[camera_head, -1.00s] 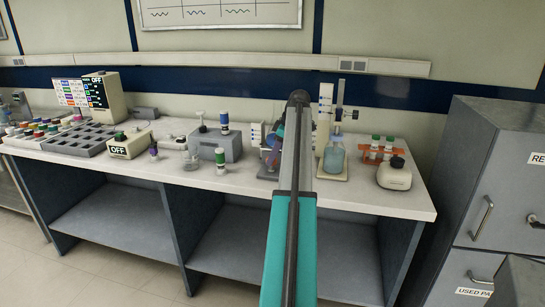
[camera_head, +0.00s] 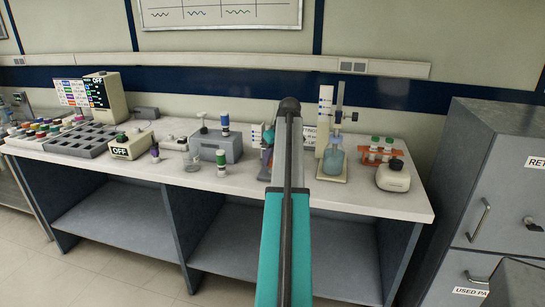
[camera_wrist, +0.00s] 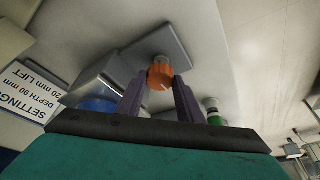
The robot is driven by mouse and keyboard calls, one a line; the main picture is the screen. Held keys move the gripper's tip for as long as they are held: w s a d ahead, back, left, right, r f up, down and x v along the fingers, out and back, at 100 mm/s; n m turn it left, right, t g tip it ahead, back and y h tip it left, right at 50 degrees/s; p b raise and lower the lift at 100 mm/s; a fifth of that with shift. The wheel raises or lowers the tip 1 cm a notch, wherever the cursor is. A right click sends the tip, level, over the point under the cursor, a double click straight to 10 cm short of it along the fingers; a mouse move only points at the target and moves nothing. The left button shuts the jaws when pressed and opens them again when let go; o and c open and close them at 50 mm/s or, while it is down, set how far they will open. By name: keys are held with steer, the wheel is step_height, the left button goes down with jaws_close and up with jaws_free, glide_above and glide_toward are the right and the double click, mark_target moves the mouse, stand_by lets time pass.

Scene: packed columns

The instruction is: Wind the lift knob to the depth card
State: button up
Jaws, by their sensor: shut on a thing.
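In the wrist view, an orange knob (camera_wrist: 160,76) with a pale mark sits between the two dark fingers of my gripper (camera_wrist: 158,88), which is shut on it. The knob is in front of a grey plate (camera_wrist: 165,45). The white depth card (camera_wrist: 30,92) is at the left, upside down in this view; it reads "SETTING", "DEPTH 90 mm" and "20 mm LIFT". In the head view the card (camera_head: 309,136) shows partly, just right of my arm.
Right of my arm stand a bottle of blue liquid (camera_head: 334,160), an orange tube rack (camera_head: 380,155) and a cream device (camera_head: 393,177). Left are a grey block (camera_head: 218,146) and a green-and-white vial (camera_head: 221,163). The bench front (camera_head: 330,205) is clear.

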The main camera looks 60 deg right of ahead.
steer(key=m+p, duration=0.1)
steer(key=m, duration=0.1)
steer(key=m+g+h, duration=0.1)
steer(key=m, duration=0.2)
steer(key=shift+a+r+p, duration=0.1)
steer(key=shift+a+p, duration=0.1)
steer(key=shift+p, duration=0.15)
steer(key=m+g, duration=0.1)
steer(key=m, duration=0.1)
steer(key=m+h+p, duration=0.1)
steer(key=m, duration=0.1)
steer(key=shift+w+m+g+h, duration=0.15)
steer(key=shift+m+g+h, duration=0.15)
steer(key=shift+m+g, duration=0.1)
steer(key=o, duration=1.1)
steer(key=shift+c, duration=0.2)
steer(key=shift+a+r, duration=0.2)
steer(key=shift+r, duration=0.25)
steer(key=b+v, duration=0.1)
steer(key=v, duration=1.1)
steer(key=shift+r+b, duration=0.35)
